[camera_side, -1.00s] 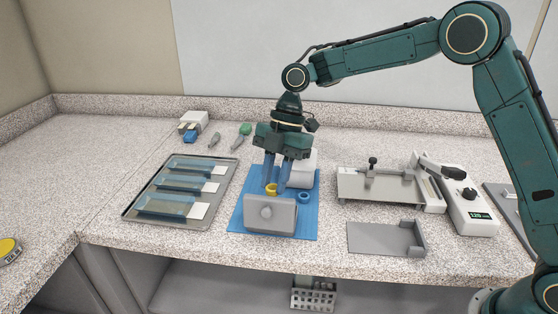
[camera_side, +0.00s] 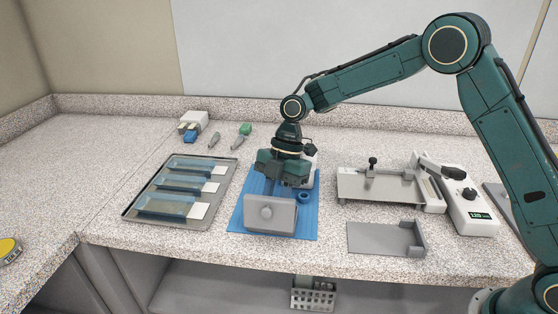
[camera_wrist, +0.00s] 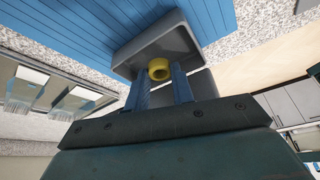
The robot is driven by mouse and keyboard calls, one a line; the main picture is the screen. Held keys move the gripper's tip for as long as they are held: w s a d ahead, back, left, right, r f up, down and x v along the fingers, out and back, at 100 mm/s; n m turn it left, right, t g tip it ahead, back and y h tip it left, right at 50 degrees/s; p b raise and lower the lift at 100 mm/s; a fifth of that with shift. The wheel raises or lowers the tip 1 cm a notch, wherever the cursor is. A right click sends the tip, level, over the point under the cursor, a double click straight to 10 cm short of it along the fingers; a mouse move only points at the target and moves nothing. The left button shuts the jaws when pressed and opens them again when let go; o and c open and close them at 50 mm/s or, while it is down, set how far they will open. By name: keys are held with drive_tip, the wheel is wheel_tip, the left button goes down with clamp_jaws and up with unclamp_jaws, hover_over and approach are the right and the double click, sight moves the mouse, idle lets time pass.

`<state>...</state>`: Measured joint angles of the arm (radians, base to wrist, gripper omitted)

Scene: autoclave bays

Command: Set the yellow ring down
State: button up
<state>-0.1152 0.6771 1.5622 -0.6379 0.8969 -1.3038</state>
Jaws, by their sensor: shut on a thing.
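The yellow ring (camera_wrist: 159,70) sits between the two blue fingertips of my gripper (camera_wrist: 160,82) in the wrist view. My gripper is shut on it. In the side view my gripper (camera_side: 280,188) points down behind the upper edge of a grey box with a round knob (camera_side: 284,221). The front of this box hides the fingertips and the ring there. The wrist view shows the ring against a grey walled surface (camera_wrist: 182,38). I cannot tell whether the ring touches the surface below it.
The grey box stands on a blue mat (camera_side: 310,223), with a blue ring (camera_side: 304,197) at its right. A tray of blue-lidded packs (camera_side: 128,214) lies left. A grey metal stand (camera_side: 352,190), a grey plate (camera_side: 372,239) and a white device with a display (camera_side: 472,208) stand right.

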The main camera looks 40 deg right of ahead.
drive_tip(key=shift+f, duration=0.95)
drive_tip(key=shift+f, duration=0.1)
drive_tip(key=o, duration=1)
drive_tip(key=shift+c, duration=0.2)
drive_tip(key=v, duration=1.2)
drive_tip(key=shift+r, duration=0.2)
